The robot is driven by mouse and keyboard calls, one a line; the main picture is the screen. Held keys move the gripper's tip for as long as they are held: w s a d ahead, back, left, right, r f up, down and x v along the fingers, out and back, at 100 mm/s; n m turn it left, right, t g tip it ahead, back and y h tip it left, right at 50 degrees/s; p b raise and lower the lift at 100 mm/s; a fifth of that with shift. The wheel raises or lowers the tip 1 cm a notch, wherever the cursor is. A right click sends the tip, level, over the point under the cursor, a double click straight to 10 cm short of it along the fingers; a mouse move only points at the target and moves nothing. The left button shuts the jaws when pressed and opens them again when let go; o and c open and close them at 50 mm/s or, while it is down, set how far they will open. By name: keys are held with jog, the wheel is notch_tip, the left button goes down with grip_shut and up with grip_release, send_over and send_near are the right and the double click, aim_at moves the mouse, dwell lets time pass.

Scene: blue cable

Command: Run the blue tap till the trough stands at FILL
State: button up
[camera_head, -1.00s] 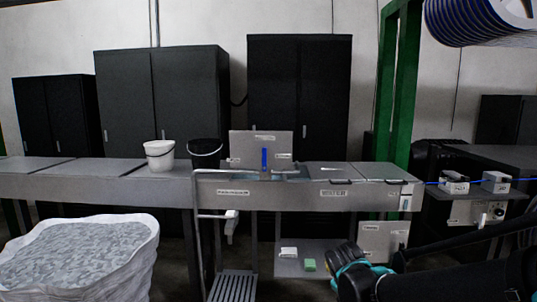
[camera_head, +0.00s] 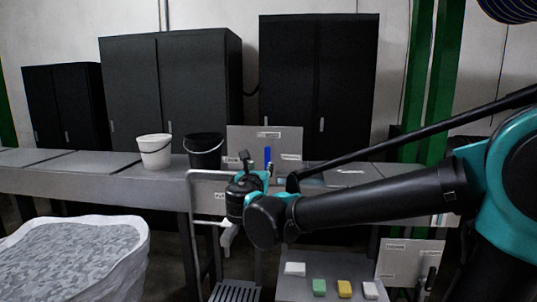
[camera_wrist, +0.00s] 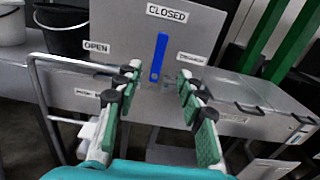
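The blue tap lever (camera_head: 267,155) stands upright on a grey panel (camera_head: 290,140) behind the long metal trough bench (camera_head: 120,184). In the wrist view the lever (camera_wrist: 158,57) points up at a label reading CLOSED. A label reading OPEN (camera_wrist: 96,47) is to its left, and another label (camera_wrist: 191,58) to its right is hard to read. My gripper (camera_wrist: 158,82) is open and empty, with its fingers on either side of the lever in the picture and apparently short of it. The water level and a FILL mark cannot be made out.
A white bucket (camera_head: 155,152) and a black bucket (camera_head: 204,152) stand on the bench left of the panel. A pale rail (camera_wrist: 45,110) rises at the front. A large white sack (camera_head: 75,255) is lower left; a low shelf holds small coloured blocks (camera_head: 319,287).

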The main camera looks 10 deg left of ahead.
aim_at(267, 155)
jog(key=w, duration=1.6)
jog(key=shift+w+d+f, duration=0.1)
jog(key=shift+w+d, duration=0.15)
jog(key=shift+d, duration=0.15)
jog(key=shift+c, duration=0.2)
grip_shut()
